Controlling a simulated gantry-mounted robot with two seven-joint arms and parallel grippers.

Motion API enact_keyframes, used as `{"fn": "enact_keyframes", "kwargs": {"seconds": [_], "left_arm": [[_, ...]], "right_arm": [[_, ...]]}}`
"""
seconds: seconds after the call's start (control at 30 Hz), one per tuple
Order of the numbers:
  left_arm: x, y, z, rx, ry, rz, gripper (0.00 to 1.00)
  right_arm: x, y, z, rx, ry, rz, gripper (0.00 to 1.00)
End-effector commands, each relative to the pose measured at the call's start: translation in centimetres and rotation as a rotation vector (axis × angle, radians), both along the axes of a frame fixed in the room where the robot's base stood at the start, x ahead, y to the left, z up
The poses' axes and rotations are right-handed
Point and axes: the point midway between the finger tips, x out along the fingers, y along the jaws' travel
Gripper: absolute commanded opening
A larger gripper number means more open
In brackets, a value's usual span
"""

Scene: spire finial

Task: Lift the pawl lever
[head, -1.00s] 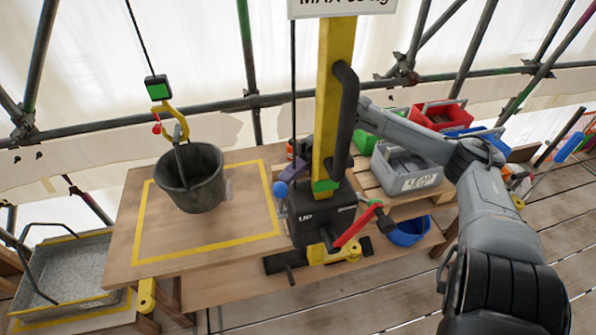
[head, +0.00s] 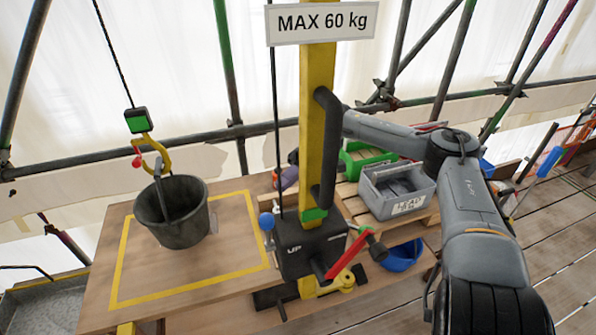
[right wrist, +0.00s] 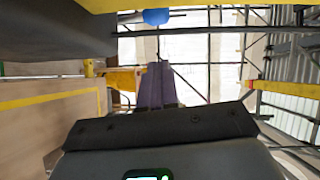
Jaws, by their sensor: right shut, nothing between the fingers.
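The winch box (head: 312,243) is black, is marked UP and sits at the foot of the yellow mast (head: 316,95). A blue ball knob (head: 267,222), which I take for the end of the pawl lever, stands at the box's left side. The knob also shows at the top of the right wrist view (right wrist: 156,16). My right gripper (head: 289,176) reaches behind the mast and is partly hidden by it. Its purple fingers (right wrist: 155,86) are together and empty, apart from the knob. My left gripper is not in view.
A red crank handle (head: 347,256) is on the box's right side. A black bucket (head: 174,214) hangs from a yellow hook (head: 152,157) over the yellow-outlined board (head: 118,262). A grey crate (head: 398,190) and a blue bowl (head: 403,256) stand to the right.

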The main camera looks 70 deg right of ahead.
Motion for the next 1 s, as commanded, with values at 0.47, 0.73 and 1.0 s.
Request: {"fn": "enact_keyframes", "kwargs": {"seconds": [0.47, 0.73, 1.0], "left_arm": [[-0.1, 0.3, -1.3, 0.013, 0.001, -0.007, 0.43], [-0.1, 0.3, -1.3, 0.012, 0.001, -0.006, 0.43], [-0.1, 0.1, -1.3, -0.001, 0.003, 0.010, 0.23]], "right_arm": [[-1.3, -5.2, 0.3, -0.002, -0.001, -0.002, 0.00], [-1.5, -5.6, 0.4, 0.000, -0.002, -0.001, 0.00], [-1.5, -5.6, 0.4, -0.003, -0.012, 0.000, 0.00]]}}
